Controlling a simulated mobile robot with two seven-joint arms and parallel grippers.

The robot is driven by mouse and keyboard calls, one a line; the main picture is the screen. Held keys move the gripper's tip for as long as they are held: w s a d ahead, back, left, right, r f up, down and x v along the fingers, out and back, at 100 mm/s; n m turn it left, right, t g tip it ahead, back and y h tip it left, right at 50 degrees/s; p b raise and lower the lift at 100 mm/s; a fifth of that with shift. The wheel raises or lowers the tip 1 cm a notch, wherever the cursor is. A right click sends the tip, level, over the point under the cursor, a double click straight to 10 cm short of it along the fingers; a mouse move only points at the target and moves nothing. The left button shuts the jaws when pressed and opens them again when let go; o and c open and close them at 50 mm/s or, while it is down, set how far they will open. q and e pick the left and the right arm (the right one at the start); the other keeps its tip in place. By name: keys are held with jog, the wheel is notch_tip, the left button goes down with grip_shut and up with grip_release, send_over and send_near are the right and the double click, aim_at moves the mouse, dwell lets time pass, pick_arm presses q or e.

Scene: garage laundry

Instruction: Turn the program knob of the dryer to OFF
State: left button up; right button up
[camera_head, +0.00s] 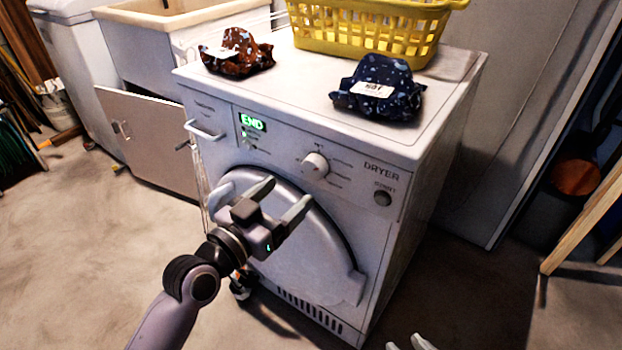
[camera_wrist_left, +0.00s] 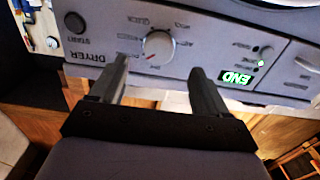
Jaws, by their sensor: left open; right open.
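The dryer (camera_head: 355,215) is a white front-loader with a control panel along its upper front. Its program knob (camera_head: 315,165) is round and white, right of the panel's middle; it also shows in the left wrist view (camera_wrist_left: 158,46), where the picture is upside down. A small red mark is by the knob's edge there. The lit display (camera_head: 253,122) reads END. My left gripper (camera_head: 285,195) is open and empty in front of the door, below and left of the knob, apart from it. My right gripper (camera_head: 412,343) shows only its fingertips at the bottom edge.
A yellow basket (camera_head: 365,42), a brown patterned cloth item (camera_head: 238,54) and a navy one (camera_head: 380,88) with white tags stand on the dryer top. A START button (camera_head: 383,198) is right of the knob. A utility sink (camera_head: 170,14) stands at left.

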aim_at(311, 172)
pick_arm(q)
jog(key=shift+b+x, duration=0.6)
jog(key=shift+x, duration=2.85)
jog(key=shift+r, duration=0.1)
jog(key=c, duration=1)
